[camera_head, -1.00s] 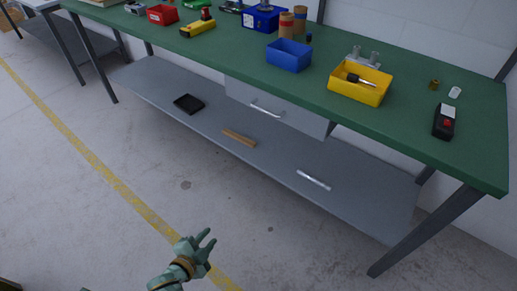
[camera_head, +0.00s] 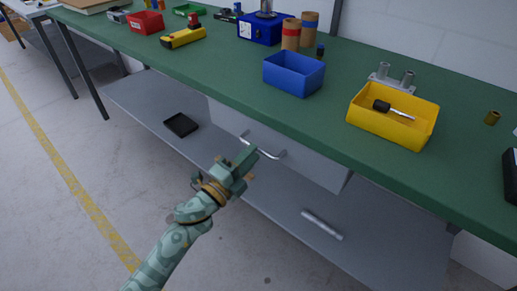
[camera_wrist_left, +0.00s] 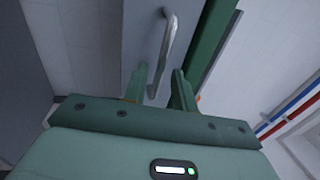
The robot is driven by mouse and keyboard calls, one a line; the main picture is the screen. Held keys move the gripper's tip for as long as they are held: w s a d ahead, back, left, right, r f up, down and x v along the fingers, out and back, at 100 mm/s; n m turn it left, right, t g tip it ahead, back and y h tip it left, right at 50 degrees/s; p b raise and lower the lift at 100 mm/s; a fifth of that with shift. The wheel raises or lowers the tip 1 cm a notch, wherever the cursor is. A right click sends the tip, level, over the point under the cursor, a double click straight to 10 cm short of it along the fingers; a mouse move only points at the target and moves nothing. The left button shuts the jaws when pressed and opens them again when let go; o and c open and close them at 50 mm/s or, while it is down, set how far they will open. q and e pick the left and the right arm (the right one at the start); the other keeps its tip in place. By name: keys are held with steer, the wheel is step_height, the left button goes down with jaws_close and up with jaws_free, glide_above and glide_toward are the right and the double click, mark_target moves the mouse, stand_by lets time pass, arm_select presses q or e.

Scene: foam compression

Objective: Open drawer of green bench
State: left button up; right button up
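The green bench (camera_head: 215,82) has a grey drawer (camera_head: 309,163) under its top, and the drawer looks shut. Its curved metal handle (camera_head: 264,149) is on the drawer front. My left gripper (camera_head: 246,163) is just in front of the handle, near its left part. In the left wrist view my left gripper (camera_wrist_left: 160,85) has its two fingers apart, with the lower end of the handle (camera_wrist_left: 164,45) near and between the tips. Whether they touch it I cannot tell. My right gripper is not in view.
A grey lower shelf (camera_head: 150,98) holds a black tray (camera_head: 181,125) and a metal bar (camera_head: 322,225). A blue bin (camera_head: 293,73) and a yellow bin (camera_head: 418,123) stand on the bench top above the drawer. The floor in front is clear.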

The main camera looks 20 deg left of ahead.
arm_select(q)
steer(key=x, duration=0.3)
steer(key=shift+w+d, duration=0.1)
steer(key=shift+w, duration=0.05)
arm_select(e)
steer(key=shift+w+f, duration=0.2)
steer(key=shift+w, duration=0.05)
arm_select(q)
jaws_close()
